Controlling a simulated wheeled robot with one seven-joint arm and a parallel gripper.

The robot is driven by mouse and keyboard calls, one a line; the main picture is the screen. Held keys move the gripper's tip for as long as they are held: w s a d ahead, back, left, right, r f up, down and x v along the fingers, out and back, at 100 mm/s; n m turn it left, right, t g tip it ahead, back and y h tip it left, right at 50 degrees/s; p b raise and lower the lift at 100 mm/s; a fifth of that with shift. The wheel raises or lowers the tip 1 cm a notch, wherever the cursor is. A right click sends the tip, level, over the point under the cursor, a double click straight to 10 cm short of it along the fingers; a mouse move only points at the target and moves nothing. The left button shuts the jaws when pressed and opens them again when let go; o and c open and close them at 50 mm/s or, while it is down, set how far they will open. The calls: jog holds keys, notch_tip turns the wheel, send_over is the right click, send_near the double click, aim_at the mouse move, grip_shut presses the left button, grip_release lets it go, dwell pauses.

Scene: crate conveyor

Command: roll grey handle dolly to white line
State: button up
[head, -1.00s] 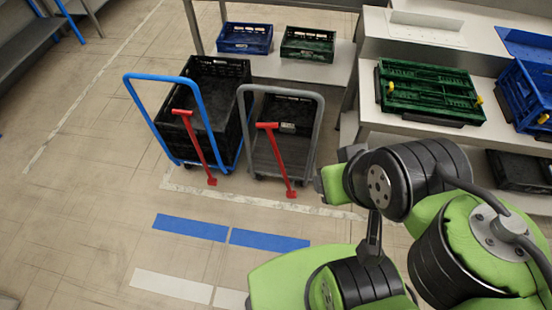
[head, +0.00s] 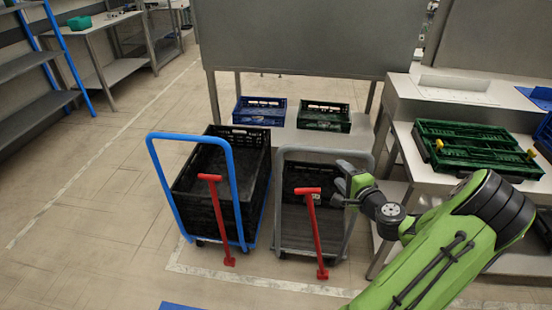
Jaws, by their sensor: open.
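The grey handle dolly (head: 276,215) stands right of the blue one in the head view, with a grey upright frame, a dark deck and a red bar (head: 316,238) at its front. A black crate (head: 299,188) shows inside its frame, toward the back. My gripper (head: 345,188) is open at the upper right of the grey frame, overlapping its right post in the picture. I cannot tell whether it touches the post. The white line (head: 262,283) on the floor runs in front of the dollies, partly hidden by my arm at the right.
A blue handle dolly (head: 166,185) carrying black crates (head: 180,202) stands close on the left. A table with green crates (head: 472,146) is at the right. A low shelf behind holds a blue crate (head: 259,111) and a green crate (head: 324,116). Floor at the front left is clear.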

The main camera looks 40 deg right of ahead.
aim_at(328, 153)
jog(key=shift+m+h, duration=0.5)
jog(key=shift+m, duration=0.2)
jog(key=x, duration=0.5)
jog(key=d+x, duration=0.1)
jog(key=x, duration=0.9)
jog(key=shift+s+d+f+b, duration=0.2)
jog(key=shift+d+b, duration=0.1)
jog(key=shift+b, duration=0.1)
grip_shut()
